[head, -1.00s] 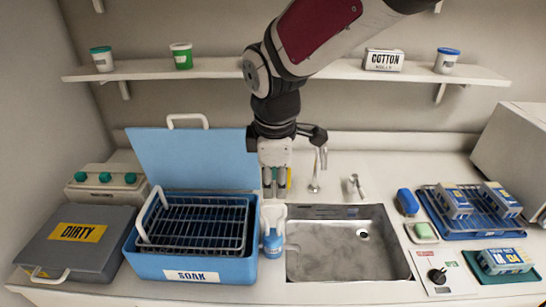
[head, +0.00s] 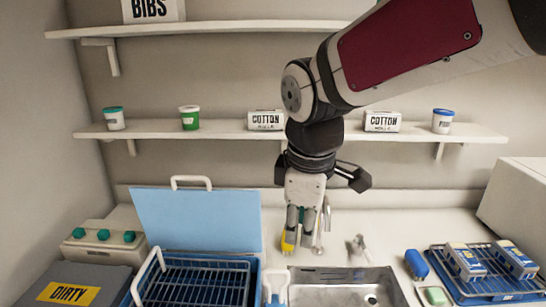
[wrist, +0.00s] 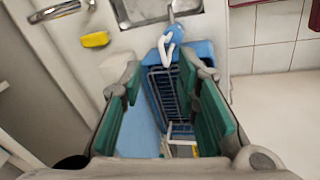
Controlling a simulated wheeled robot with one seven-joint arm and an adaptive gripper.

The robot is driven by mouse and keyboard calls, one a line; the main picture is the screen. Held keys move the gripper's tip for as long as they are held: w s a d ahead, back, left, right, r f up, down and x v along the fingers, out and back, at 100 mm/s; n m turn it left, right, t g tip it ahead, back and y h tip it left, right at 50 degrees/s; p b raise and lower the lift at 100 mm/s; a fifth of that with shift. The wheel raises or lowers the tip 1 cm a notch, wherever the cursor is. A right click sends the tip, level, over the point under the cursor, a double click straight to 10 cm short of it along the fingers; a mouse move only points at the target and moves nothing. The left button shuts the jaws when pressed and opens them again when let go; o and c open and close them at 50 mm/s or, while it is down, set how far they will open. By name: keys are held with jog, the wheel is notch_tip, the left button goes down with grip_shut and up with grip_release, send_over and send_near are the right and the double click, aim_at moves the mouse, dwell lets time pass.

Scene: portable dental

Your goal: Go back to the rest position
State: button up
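My gripper (head: 300,228) hangs pointing down in the head view, in front of the back wall and to the right of the blue tub's raised lid (head: 198,222). In the wrist view my gripper (wrist: 168,100) is open, its green finger pads wide apart with nothing held between them. Beyond the pads I see the blue tub with its wire basket (wrist: 165,90). A yellow block (wrist: 95,39) lies on the counter near the sink; it also shows just below the fingers in the head view (head: 289,243).
The sink (head: 335,290) and faucet (head: 357,248) are below right. A grey DIRTY box (head: 105,285) stands left. A blue rack (head: 485,285) with boxes is right. Shelves (head: 220,128) with tubs and cotton boxes run behind my arm.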

jog(key=s+d+r+m+t, duration=0.2)
jog(key=s+d+m, duration=1.2)
jog(key=shift+s+m+t, duration=0.15)
jog(key=shift+m+t, duration=0.15)
jog(key=shift+t, duration=0.1)
